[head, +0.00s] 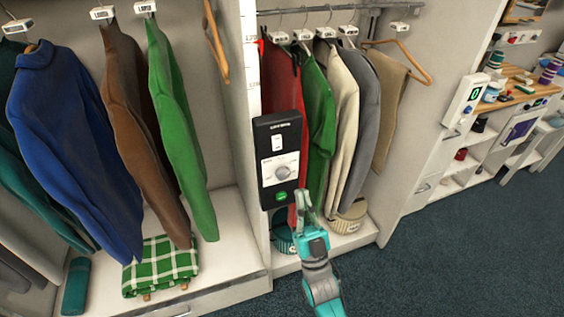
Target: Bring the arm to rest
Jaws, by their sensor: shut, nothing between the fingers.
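My gripper (305,206) is at the centre bottom, pointing up, in front of the right wardrobe bay. Its grey fingers are close together and hold nothing. The teal and grey arm (322,280) reaches up from the bottom edge. The fingertips are just right of and below a dark control panel (280,158) with a dial and a green button. I cannot tell from this view whether they touch it.
Jackets hang on both sides, among them a blue one (70,140) and a grey one (356,125). A round basket (349,217) and a folded green checked cloth (160,266) lie low down. Shelves (480,150) stand at the right. Dark carpet (450,250) is clear at the lower right.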

